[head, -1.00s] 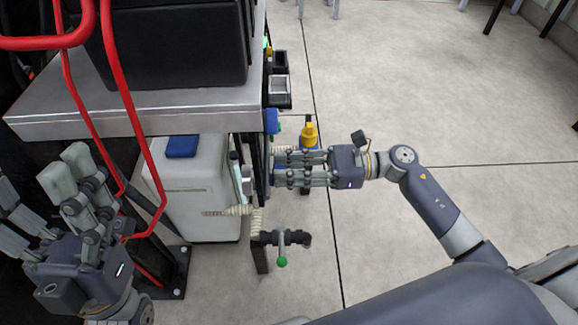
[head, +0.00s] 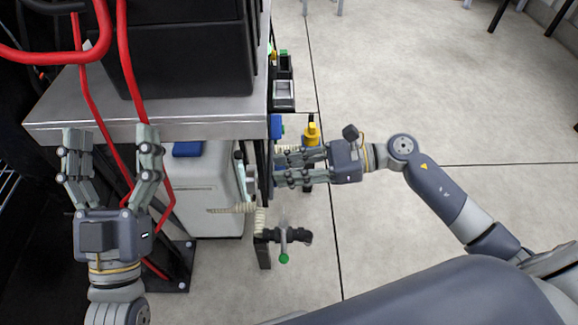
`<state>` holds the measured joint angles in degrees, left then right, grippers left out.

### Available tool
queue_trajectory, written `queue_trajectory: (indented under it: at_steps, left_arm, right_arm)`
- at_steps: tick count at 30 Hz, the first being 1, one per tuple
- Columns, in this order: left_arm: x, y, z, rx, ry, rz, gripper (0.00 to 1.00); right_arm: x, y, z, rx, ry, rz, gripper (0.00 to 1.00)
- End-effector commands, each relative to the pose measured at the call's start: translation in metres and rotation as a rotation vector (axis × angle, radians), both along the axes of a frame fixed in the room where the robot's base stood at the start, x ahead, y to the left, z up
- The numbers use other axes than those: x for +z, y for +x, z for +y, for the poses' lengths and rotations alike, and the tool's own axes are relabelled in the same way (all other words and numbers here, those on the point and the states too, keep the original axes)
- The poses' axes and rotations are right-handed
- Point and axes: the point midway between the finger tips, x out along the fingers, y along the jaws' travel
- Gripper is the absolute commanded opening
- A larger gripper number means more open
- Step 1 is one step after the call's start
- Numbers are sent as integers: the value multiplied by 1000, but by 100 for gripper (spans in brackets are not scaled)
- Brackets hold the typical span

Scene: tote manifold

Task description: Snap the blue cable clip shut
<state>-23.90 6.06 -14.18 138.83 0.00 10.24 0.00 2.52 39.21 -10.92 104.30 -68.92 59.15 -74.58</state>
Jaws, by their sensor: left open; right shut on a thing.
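A small blue part (head: 276,126), which may be the blue cable clip, shows at the right edge of the bench above my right fingers; whether it is open or shut is too small to tell. My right gripper (head: 277,169) points left at the upright panel beside the bench. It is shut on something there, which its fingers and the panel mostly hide. My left gripper (head: 110,142) is open and empty, with its fingers pointing up the picture, in front of the bench's left part and near red hoses.
The metal bench (head: 195,110) carries a black box (head: 185,60). Below stands a white container (head: 205,195) with a blue cap (head: 187,149). A green-tipped valve (head: 284,235), a yellow part (head: 311,132) and red hoses (head: 165,165) are close by. Floor at right is open.

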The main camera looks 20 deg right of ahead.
Motion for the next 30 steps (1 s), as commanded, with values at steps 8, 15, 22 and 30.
queue_trajectory:
  at_steps: [8,15,22,30]
  left_arm:
    - [0,0,0,0,0,-1,74]
    - [0,0,0,0,-1,-2,74]
    - [1,0,0,-1,-1,-4,74]
    - [1,0,0,-1,-1,-4,74]
  right_arm:
    - [1,0,0,0,0,-2,40]
    - [0,0,0,0,1,-1,40]
    - [3,-5,-19,-1,-3,2,40]
    - [14,-21,-73,-1,-3,3,40]
